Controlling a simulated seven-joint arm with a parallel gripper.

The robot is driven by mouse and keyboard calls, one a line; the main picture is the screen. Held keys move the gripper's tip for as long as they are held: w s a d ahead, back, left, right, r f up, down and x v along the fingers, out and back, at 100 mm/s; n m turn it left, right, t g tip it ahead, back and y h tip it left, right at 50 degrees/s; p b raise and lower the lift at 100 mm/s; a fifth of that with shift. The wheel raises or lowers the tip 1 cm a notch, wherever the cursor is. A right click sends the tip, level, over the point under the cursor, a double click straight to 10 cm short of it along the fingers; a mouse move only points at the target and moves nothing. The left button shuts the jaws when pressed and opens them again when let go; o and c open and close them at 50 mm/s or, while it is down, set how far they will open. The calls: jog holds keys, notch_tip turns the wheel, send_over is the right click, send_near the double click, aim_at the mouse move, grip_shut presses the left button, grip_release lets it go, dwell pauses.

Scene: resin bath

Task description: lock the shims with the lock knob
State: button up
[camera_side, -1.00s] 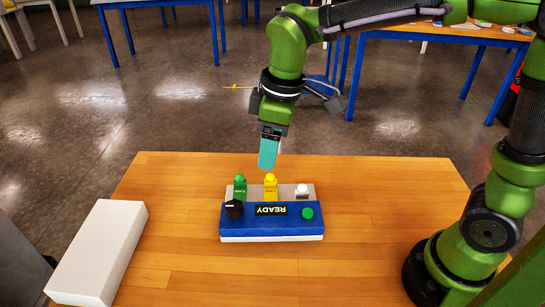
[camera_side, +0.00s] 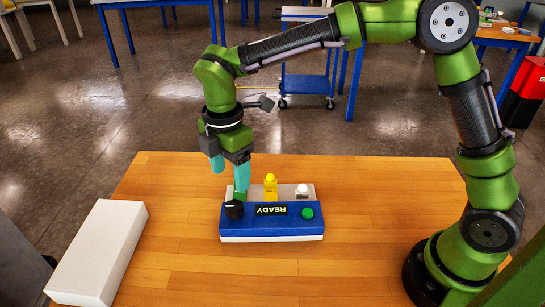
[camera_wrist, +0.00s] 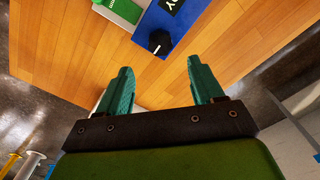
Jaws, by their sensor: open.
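The black lock knob (camera_side: 234,209) sits on the left end of the blue control box (camera_side: 245,223), whose display reads READY. In the wrist view the knob (camera_wrist: 160,42) lies ahead of the fingertips, between their lines. Behind the box stand a yellow shim (camera_side: 270,188) and a white one (camera_side: 303,191). The green shim (camera_side: 240,196) is mostly hidden behind a finger; a green piece (camera_wrist: 117,10) shows in the wrist view. My gripper (camera_side: 230,178), with teal fingers, is open and empty, just above and behind the knob. Whether a finger touches the green shim I cannot tell.
A green button (camera_side: 307,213) is at the right end of the box. A white block (camera_side: 100,252) lies at the left of the wooden table (camera_side: 370,220). The table is clear right of the box and in front of it.

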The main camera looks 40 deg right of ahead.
aim_at(234, 205)
notch_tip(234, 205, down, 9)
jog(key=shift+f, duration=0.1)
dwell(0.3)
jog(key=c, duration=1.1)
jog(key=shift+o, duration=0.2)
